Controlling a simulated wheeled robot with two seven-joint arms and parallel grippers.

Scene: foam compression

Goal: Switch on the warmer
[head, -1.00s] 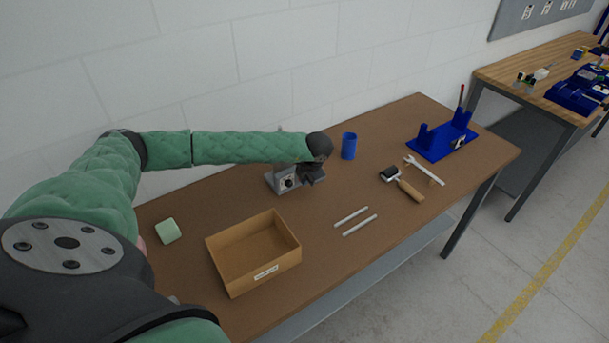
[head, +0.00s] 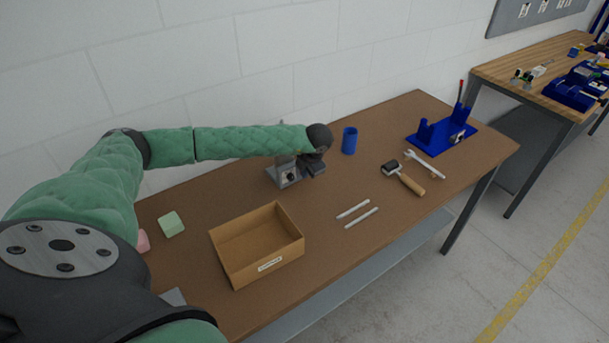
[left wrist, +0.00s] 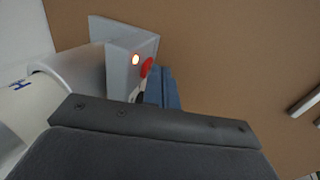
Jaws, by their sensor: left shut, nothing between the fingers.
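The warmer is a small grey device (head: 284,176) with a dark round dial on its front, standing on the brown table near the wall. My left gripper (head: 314,167) is shut and empty, close by the right side of the warmer. I cannot tell whether it touches the switch. Its dark body covers the lower part of the left wrist view. My right gripper is not in view.
An open cardboard box (head: 286,262) stands in front of the warmer. A blue cup (head: 349,141) is to its right. Two white rods (head: 361,218), a roller (head: 403,177), a wrench (head: 427,168) and a blue stand (head: 437,145) lie farther right. A green block (head: 171,224) is at left.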

